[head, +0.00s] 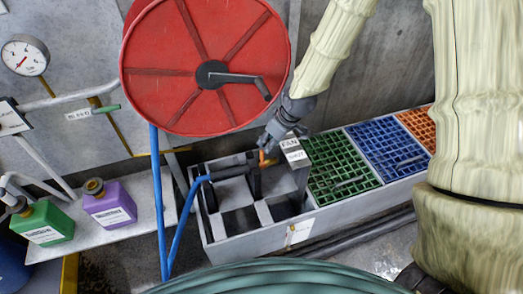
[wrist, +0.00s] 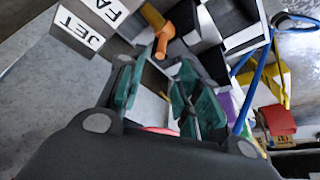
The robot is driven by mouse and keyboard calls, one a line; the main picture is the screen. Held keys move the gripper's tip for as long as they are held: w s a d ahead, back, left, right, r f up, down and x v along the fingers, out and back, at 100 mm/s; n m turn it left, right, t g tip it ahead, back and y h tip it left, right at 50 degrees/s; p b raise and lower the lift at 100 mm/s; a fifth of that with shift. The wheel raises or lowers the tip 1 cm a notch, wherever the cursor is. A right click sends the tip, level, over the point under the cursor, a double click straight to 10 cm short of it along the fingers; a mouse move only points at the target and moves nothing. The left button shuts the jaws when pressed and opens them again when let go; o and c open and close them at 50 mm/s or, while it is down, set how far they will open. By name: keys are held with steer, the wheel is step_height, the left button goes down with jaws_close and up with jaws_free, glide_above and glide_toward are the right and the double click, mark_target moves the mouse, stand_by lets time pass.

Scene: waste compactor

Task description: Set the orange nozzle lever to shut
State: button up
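The orange nozzle lever (head: 263,157) shows as a small orange piece at the back of the grey bin unit, just under my gripper. In the wrist view the lever (wrist: 163,35) lies just beyond the fingertips, near the gap between them. My gripper (head: 266,145) points down at the lever. In the wrist view my gripper (wrist: 158,75) has its two green-padded fingers apart, with nothing between them. Contact with the lever cannot be told. The lever's pivot is partly hidden.
A red hose reel (head: 180,65) hangs close left of my gripper. A blue hose (head: 180,230) runs to the grey bin unit (head: 255,243). Green (head: 335,170), blue (head: 390,150) and orange (head: 420,125) grates lie to the right. Purple (head: 110,205) and green (head: 42,224) bottles stand left.

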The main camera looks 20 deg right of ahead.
mark_target(262, 161)
steer(key=shift+p+x, duration=0.3)
steer(key=shift+x, duration=4.2)
steer(key=shift+s, duration=0.1)
jaws_close()
